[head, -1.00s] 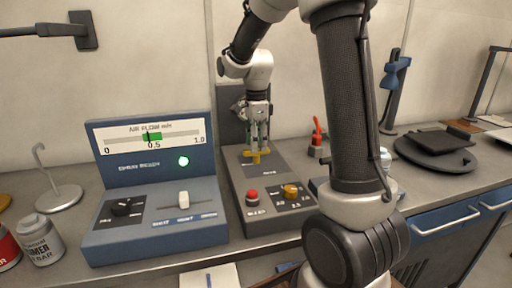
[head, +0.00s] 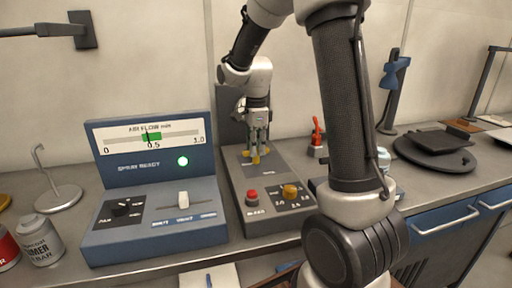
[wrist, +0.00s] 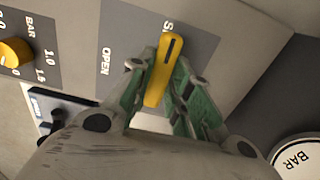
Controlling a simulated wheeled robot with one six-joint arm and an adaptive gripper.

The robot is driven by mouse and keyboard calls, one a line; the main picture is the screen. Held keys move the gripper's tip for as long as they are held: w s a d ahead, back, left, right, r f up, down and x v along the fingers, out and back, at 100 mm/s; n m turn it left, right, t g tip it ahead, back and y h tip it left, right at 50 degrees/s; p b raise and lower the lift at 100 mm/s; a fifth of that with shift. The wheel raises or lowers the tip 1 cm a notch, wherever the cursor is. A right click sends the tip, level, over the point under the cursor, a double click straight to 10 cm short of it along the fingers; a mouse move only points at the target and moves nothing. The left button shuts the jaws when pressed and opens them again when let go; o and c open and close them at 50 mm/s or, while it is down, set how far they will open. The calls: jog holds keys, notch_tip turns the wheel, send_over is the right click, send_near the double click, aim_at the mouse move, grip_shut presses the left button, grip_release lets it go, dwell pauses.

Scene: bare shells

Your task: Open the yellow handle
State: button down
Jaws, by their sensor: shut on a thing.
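The yellow handle (head: 256,159) sits on the grey panel of the low box in the middle of the bench. In the wrist view the handle (wrist: 168,65) is a narrow bar with a dark line near its upper end. That end lies by a partly covered label starting with "S"; the word "OPEN" is to its left. My gripper (head: 259,150) reaches down from above and is shut on the handle. Its green fingers (wrist: 160,85) lie on both sides of the bar. The handle's lower end is partly hidden by the gripper.
The same box carries a red button (head: 252,198) and a yellow knob (head: 290,191). A blue console (head: 150,190) with a lit green lamp stands to the left. A red-handled device (head: 317,138) stands to the right behind my arm. Cans (head: 39,240) stand at far left.

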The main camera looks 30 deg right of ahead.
jog(key=shift+n, duration=0.4)
jog(key=n, duration=0.8)
jog(key=shift+n, duration=0.3)
jog(key=n, duration=0.4)
jog(key=shift+n, duration=2.4)
jog(key=c, duration=1.3)
grip_release()
